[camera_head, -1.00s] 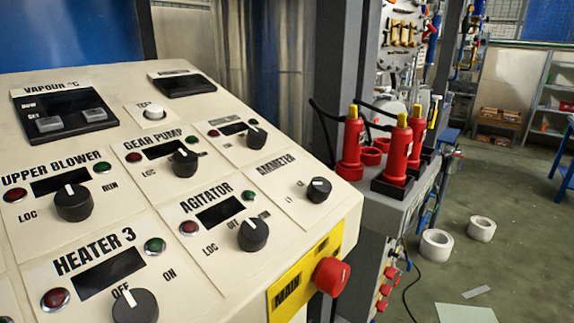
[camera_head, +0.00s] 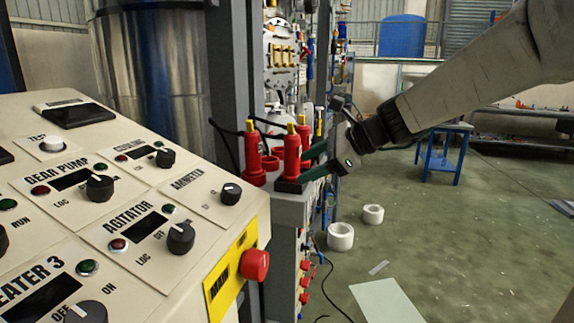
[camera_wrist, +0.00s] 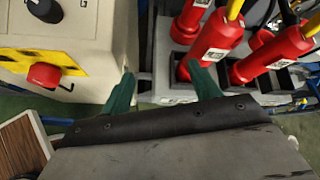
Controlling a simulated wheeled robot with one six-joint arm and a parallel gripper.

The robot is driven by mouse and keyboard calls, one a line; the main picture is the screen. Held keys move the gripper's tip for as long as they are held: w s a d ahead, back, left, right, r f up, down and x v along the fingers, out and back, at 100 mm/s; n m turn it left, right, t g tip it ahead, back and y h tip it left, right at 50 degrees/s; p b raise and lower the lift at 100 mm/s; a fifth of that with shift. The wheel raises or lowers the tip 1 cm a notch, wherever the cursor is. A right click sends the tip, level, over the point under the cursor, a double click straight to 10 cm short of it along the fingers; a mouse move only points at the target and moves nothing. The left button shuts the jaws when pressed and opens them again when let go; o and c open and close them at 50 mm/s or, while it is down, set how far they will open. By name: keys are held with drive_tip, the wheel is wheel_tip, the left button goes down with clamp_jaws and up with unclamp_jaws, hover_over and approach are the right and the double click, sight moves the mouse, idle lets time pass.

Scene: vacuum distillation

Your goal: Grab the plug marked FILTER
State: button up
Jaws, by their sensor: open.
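Three red plugs with yellow tops stand in a grey socket box beside the console: a left one (camera_head: 253,152), a front one (camera_head: 291,157) and a rear one (camera_head: 304,131). The wrist view shows red plugs with small white labels, one near the middle (camera_wrist: 217,36) and one farther right (camera_wrist: 268,58). I cannot read which is marked FILTER. My gripper (camera_head: 304,166) reaches in from the right with green fingers open beside the front plug. In the wrist view its fingers (camera_wrist: 165,84) point toward the box, and no plug is between them.
The sloped control console (camera_head: 140,215) with knobs and a red main switch (camera_head: 254,265) fills the left. A grey post (camera_head: 232,70) rises behind the plugs. White rolls (camera_head: 340,236) lie on the floor. Open floor lies to the right.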

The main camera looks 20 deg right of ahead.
sight(286, 149)
drive_tip(key=w+r+m+t, duration=0.1)
drive_tip(key=m, duration=0.1)
drive_tip(key=w+d+r+m, duration=0.1)
drive_tip(key=w+m, duration=0.1)
drive_tip(key=w+d+r+m+t, duration=0.1)
drive_tip(key=w, duration=0.1)
drive_tip(key=shift+d+r+m+t, duration=0.1)
drive_tip(key=shift+m+t, duration=0.2)
drive_tip(key=shift+m, duration=0.1)
drive_tip(key=shift+w, duration=0.3)
drive_tip(key=x, duration=0.7)
drive_tip(key=shift+w, duration=0.1)
drive_tip(key=c, duration=1.2)
